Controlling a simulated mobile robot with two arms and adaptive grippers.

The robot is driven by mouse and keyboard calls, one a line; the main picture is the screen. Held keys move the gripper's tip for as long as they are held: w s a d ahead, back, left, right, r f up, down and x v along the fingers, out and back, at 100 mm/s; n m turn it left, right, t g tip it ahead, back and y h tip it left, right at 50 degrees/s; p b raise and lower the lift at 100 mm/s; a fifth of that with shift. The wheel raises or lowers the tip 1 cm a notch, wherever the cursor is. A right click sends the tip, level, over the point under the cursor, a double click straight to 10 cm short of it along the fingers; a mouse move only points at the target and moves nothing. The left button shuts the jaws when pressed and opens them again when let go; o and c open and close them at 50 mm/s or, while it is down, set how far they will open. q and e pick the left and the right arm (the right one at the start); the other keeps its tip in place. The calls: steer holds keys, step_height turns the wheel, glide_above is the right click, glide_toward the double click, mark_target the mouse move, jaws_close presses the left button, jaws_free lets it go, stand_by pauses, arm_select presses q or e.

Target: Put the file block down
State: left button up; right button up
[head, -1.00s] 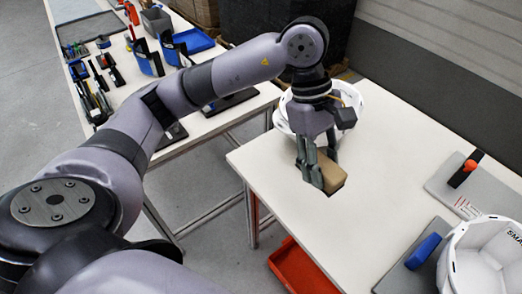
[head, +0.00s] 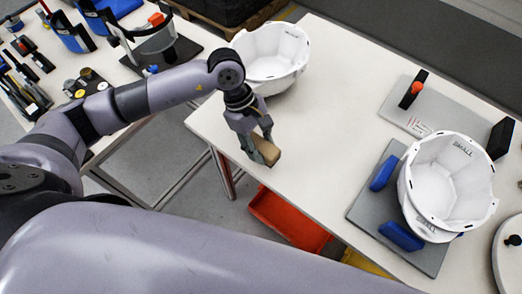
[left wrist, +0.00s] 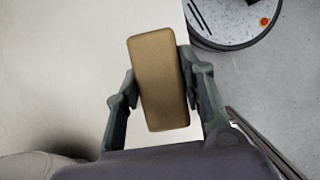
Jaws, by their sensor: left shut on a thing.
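The file block (head: 266,149) is a tan-brown rectangular block. My left gripper (head: 258,147) is shut on it, with a finger on each side and pointing down. The block is over the white table (head: 320,130), close to its near left edge. Whether it touches the top cannot be told. In the left wrist view the block (left wrist: 158,82) lies slightly tilted between the fingers of the left gripper (left wrist: 160,90), with the table edge just to its right. My right gripper is not in view.
A white helmet shell (head: 270,65) stands behind the gripper. More white shells (head: 425,215) sit on a grey plate (head: 365,215) with blue blocks at the right. An orange bin (head: 290,222) is below the table edge. The table middle is clear.

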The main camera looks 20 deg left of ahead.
arm_select(q)
steer(key=shift+f, duration=0.65)
step_height(320, 180, down, 3)
steer(key=shift+f+p, duration=0.1)
steer(key=shift+p, duration=0.3)
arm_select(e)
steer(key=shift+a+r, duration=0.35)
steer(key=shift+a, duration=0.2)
arm_select(q)
steer(key=shift+f+b, duration=0.2)
steer(key=shift+b, duration=0.1)
steer(key=o, duration=1)
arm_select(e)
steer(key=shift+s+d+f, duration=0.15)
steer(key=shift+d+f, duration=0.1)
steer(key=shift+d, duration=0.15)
arm_select(q)
steer(key=shift+r, duration=0.1)
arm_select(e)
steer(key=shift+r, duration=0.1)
